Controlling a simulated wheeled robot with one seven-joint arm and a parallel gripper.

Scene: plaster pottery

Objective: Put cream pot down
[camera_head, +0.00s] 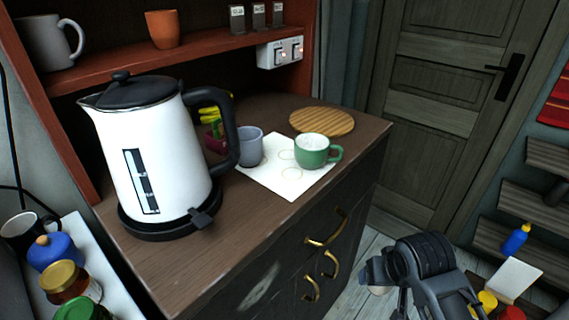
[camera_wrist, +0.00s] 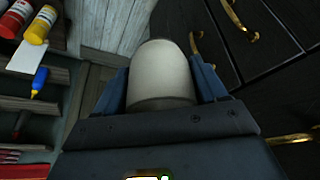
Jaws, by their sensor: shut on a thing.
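The cream pot (camera_wrist: 160,72) fills the middle of the wrist view, between the two blue-grey fingers of my gripper (camera_wrist: 160,88). My gripper is shut on it. In the head view my gripper (camera_head: 372,275) hangs in front of the dark cabinet, at the lower right, beyond the counter's edge. Only a small pale part of the pot (camera_head: 378,291) shows there; my arm hides the rest. The pot is clear of any surface that I can see.
The wooden counter (camera_head: 250,212) holds a white kettle (camera_head: 160,150), a paper sheet (camera_head: 283,185) with a green cup (camera_head: 312,151) and grey cup (camera_head: 249,147), and a round wooden board (camera_head: 322,121). Low shelves (camera_head: 520,190) with bottles stand at right.

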